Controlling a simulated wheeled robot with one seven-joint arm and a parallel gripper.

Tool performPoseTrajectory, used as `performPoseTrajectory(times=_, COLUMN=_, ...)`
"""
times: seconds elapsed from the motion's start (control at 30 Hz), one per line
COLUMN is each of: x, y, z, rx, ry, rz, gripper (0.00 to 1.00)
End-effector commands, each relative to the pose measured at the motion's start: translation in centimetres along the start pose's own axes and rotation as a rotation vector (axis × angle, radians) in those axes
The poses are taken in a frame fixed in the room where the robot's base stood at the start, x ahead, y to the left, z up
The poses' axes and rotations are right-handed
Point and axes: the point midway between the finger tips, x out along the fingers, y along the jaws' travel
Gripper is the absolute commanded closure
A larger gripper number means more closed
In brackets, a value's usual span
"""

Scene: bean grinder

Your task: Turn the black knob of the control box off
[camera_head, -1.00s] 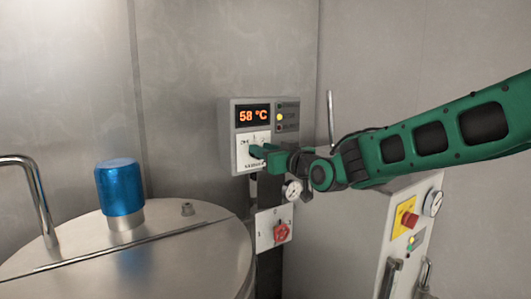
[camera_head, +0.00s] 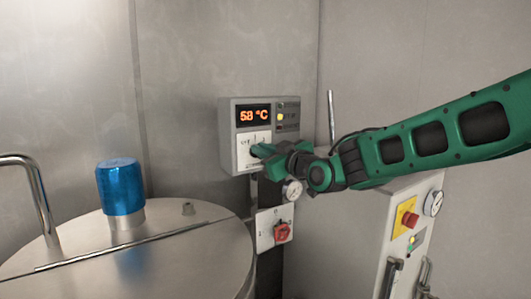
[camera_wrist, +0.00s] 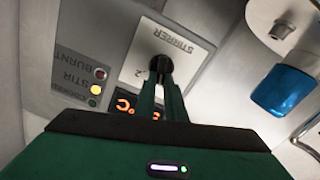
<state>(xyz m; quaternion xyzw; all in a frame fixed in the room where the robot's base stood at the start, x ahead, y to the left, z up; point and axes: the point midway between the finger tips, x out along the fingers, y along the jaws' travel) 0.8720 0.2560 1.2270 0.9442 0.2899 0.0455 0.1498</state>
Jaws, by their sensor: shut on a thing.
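The grey control box (camera_head: 229,134) is on the wall in the head view, with an orange "58 °C" display (camera_head: 253,115) and an amber lamp lit. Below the display is a white plate (camera_head: 243,143), marked "STIRRER" in the wrist view (camera_wrist: 190,45). The black knob (camera_wrist: 160,63) of this plate shows in the wrist view, between my fingertips; in the head view my gripper hides it. My green gripper (camera_head: 258,151) reaches the plate from the right. Its two fingers (camera_wrist: 160,82) are closed on the knob. The knob's exact pointing direction is hard to read.
A red switch (camera_head: 282,232) and a small gauge (camera_head: 292,191) are below the box. A metal vessel (camera_head: 190,240) with a blue cap (camera_head: 120,187) stands left. A cabinet with a red button (camera_head: 410,220) stands right, under my arm.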

Motion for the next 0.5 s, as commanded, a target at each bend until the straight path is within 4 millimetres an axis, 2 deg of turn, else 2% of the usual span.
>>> performPoseTrajectory(times=0.03, x=0.02, y=0.41, z=0.11, rx=-0.042, ry=-0.002, rz=0.009, gripper=1.0)
performPoseTrajectory(times=0.5, x=0.03, y=-0.14, z=0.19, rx=-0.383, ry=-0.002, rz=0.008, gripper=1.0)
